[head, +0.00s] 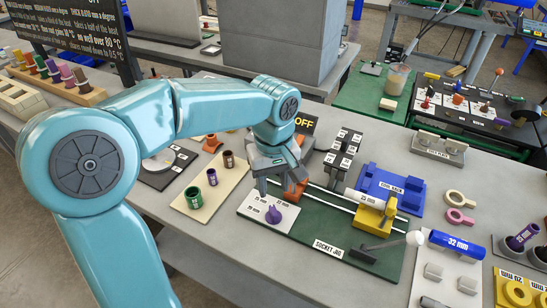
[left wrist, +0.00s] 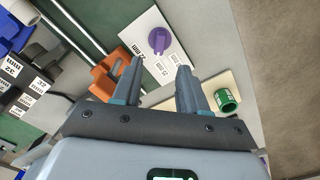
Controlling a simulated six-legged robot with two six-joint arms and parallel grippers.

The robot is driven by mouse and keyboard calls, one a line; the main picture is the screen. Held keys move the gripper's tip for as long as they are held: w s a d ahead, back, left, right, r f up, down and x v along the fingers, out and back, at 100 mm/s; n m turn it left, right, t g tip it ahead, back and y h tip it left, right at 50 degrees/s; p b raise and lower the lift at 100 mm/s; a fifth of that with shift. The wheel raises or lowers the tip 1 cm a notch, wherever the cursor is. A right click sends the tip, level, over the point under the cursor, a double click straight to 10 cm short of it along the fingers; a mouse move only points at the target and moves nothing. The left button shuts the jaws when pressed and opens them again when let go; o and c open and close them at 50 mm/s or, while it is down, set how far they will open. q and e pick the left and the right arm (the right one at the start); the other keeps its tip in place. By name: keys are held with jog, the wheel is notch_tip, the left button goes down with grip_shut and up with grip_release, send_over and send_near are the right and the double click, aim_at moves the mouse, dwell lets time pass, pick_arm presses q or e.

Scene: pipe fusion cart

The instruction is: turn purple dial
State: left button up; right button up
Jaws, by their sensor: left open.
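The purple dial (head: 273,214) sits on a white plate (head: 255,207) with millimetre labels, at the left end of the green socket jig (head: 330,236). In the left wrist view the dial (left wrist: 159,40) shows just beyond the fingertips, roughly between them, with its grip ridge visible. My left gripper (head: 276,190) points down above and behind the dial in the head view. In the left wrist view its two fingers (left wrist: 160,68) are apart with nothing between them. The fingers do not appear to touch the dial. My right gripper is not in view.
An orange clamp block (left wrist: 106,78) stands close beside my left fingers. A tan board (head: 208,190) with green, purple and brown sockets lies left of the jig. A yellow clamp (head: 372,218) holds a white pipe on the jig's right. A blue rack (head: 392,188) stands behind it.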

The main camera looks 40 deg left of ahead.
pick_arm(q)
notch_tip(320, 180, up, 8)
jog(key=shift+p, duration=0.4)
jog(key=shift+f, duration=0.1)
